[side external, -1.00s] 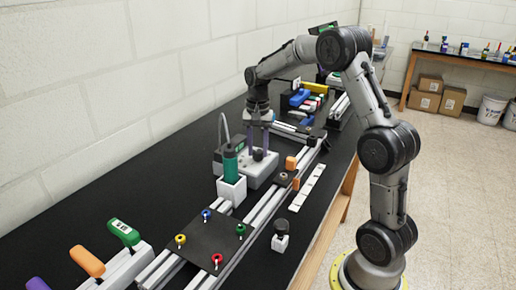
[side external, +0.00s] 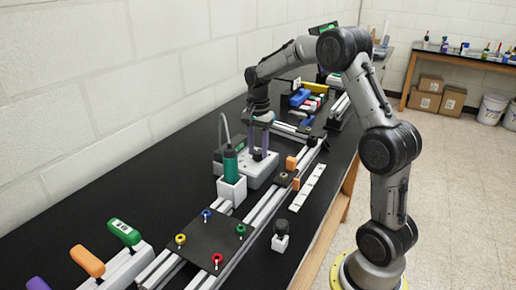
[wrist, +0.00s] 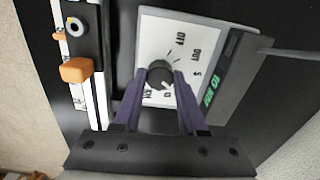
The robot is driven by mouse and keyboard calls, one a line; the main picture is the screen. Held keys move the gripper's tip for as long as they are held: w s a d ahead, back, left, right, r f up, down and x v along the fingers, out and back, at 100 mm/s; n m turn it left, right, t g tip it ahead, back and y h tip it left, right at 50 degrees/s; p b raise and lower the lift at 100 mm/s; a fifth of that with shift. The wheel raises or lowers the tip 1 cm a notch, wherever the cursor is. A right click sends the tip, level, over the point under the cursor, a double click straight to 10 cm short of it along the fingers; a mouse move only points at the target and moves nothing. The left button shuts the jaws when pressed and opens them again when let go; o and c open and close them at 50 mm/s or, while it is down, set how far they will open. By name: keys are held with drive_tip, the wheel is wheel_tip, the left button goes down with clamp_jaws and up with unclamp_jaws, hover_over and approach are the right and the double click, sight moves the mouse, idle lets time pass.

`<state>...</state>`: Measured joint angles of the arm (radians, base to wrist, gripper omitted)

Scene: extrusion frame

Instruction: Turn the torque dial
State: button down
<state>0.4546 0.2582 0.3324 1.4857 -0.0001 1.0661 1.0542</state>
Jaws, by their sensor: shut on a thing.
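The torque dial (wrist: 160,75) is a dark round knob on a white panel (wrist: 205,28) in the wrist view. The panel carries black markings around the dial; I can read OFF, the others less surely. My gripper (wrist: 161,78) has its two purple fingers on either side of the dial, shut on it. In the side view my gripper (side external: 259,155) points down at the top of the light grey dial box (side external: 257,181). The dial is mostly hidden there by the fingers. A dark display with green characters (wrist: 213,91) sits beside the panel.
A green tool in a white holder (side external: 231,187) stands close in front of the box. Aluminium rails with an orange block (side external: 291,163) run along its right side. A black plate with coloured rings (side external: 212,243) lies nearer the camera.

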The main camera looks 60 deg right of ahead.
sight(258, 152)
drive_tip(key=shift+r, duration=0.1)
drive_tip(key=shift+c, duration=2.3)
unclamp_jaws()
wheel_tip(258, 152, up, 14)
